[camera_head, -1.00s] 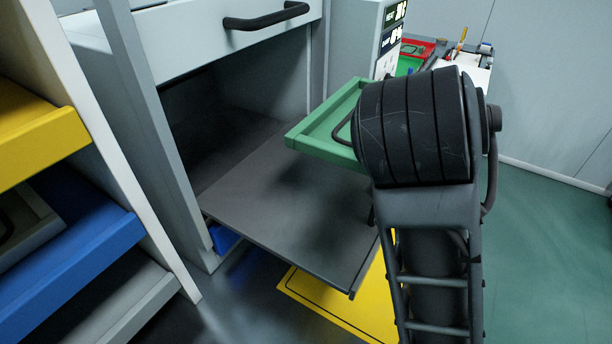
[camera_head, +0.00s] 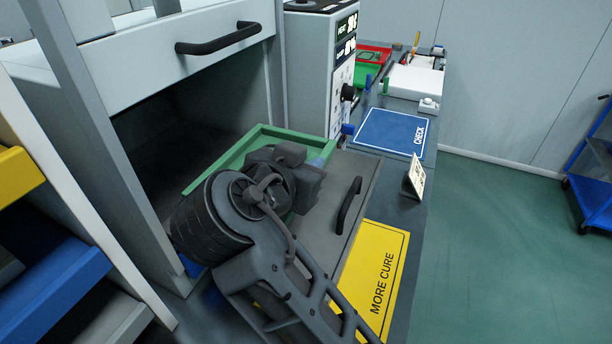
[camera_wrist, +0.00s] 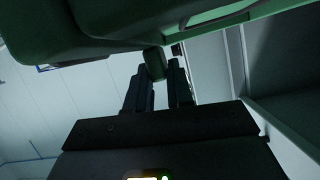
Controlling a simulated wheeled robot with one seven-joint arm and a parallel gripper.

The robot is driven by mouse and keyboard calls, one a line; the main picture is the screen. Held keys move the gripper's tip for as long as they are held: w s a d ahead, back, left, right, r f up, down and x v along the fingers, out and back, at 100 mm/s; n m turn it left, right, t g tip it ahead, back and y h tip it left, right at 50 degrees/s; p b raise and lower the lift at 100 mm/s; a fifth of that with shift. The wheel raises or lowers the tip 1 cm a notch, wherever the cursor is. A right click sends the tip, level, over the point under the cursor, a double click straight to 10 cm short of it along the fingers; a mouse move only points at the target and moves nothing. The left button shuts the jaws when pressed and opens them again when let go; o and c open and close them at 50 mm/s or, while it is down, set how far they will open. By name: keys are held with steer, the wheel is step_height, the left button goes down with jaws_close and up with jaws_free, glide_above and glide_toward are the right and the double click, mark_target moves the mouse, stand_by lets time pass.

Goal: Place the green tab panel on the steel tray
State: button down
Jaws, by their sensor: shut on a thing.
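The green tab panel (camera_head: 240,149), a shallow panel with a raised rim, is over the grey steel tray (camera_head: 324,226) at the mouth of the open cabinet. My gripper (camera_head: 312,172) is at the panel's right side. In the wrist view the fingers (camera_wrist: 157,78) are shut on a small green tab, with the panel's green underside (camera_wrist: 110,40) above. My wrist and arm hide much of the panel and tray. I cannot tell whether the panel touches the tray.
The cabinet drawer with a black handle (camera_head: 220,38) overhangs the opening. A black handle (camera_head: 348,205) stands at the tray's outer side. To the right are the yellow MORE CURE mat (camera_head: 378,270), a small sign (camera_head: 414,176) and the blue CHECK mat (camera_head: 385,132). Shelves (camera_head: 50,270) stand at left.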

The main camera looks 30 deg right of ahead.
steer(key=shift+f, duration=1.5)
steer(key=c, duration=1)
jaws_free()
steer(key=b+v, duration=0.1)
steer(key=v, duration=1.1)
steer(key=shift+b, duration=0.35)
